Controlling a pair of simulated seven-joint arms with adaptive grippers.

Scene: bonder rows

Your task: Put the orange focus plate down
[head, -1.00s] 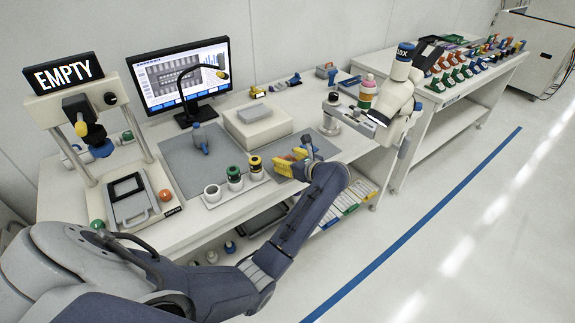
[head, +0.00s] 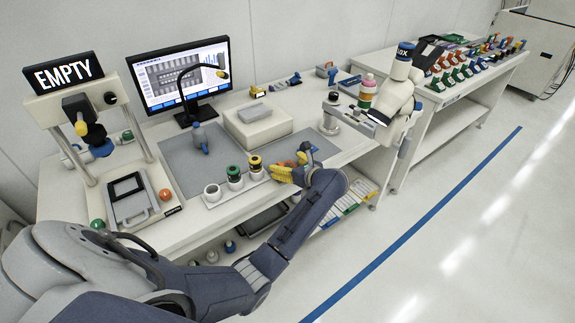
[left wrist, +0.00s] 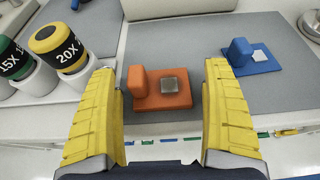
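The orange focus plate (left wrist: 163,90), a flat plate with an upright block and a grey square on top, appears to rest on the grey mat near the bench's front edge in the left wrist view. My left gripper (left wrist: 163,105) has its two yellow fingers wide apart, one on each side of the plate, with narrow gaps showing. In the head view this gripper (head: 291,168) is over the right mat and partly hides the plate. My right gripper is not in view.
A blue plate (left wrist: 255,62) with a block lies beyond and right of the orange one. The white holder with ringed eyepieces (head: 235,187) stands left of the gripper. A white box (head: 258,127) and a microscope (head: 400,90) stand behind. Mat (left wrist: 200,25) is clear farther back.

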